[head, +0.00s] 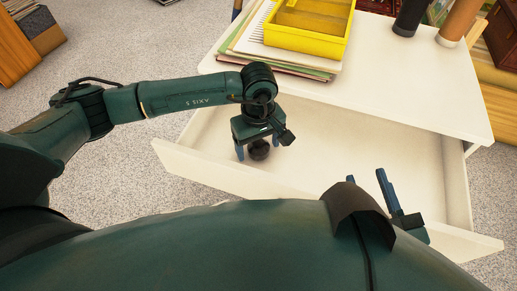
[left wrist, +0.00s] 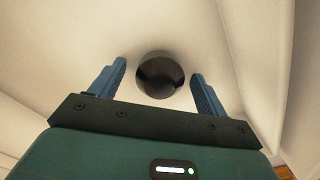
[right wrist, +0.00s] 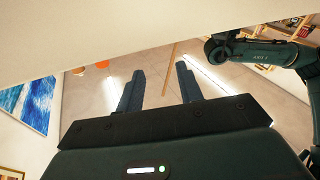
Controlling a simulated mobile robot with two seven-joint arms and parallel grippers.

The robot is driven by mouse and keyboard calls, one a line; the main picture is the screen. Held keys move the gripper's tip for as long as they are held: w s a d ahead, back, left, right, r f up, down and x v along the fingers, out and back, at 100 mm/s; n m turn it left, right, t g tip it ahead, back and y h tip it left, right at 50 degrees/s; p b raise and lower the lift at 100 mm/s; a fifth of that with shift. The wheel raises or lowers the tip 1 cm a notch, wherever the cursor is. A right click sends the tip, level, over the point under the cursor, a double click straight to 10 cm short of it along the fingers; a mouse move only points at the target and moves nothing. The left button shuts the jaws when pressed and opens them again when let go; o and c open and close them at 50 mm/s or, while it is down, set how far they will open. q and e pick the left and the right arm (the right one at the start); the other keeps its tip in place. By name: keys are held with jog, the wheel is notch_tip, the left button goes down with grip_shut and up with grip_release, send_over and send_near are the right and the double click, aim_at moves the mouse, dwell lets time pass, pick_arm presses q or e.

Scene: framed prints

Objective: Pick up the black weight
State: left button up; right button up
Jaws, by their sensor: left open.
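The black weight (head: 259,151) is a dark, round, shiny object inside the open white drawer (head: 205,172). My left gripper (head: 258,145) hangs down into the drawer above it, with blue fingers apart. In the left wrist view the weight (left wrist: 160,82) shows between and slightly beyond the open fingers, with a gap on both sides. I cannot tell its exact depth relative to the fingertips. My right gripper (head: 366,176) is near the drawer's right front, its fingers pointing up. In the right wrist view its fingers (right wrist: 160,78) are apart with nothing between them.
A white cabinet top (head: 400,80) overhangs the drawer's back. It carries a yellow tray (head: 305,48) on papers and folders, and dark and brown cylinders (head: 460,20). The rest of the drawer floor looks clear. Wooden furniture (head: 22,50) stands far left on grey carpet.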

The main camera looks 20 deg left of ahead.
pick_arm(q)
jog(key=shift+c, duration=0.5)
jog(key=c, duration=1.1)
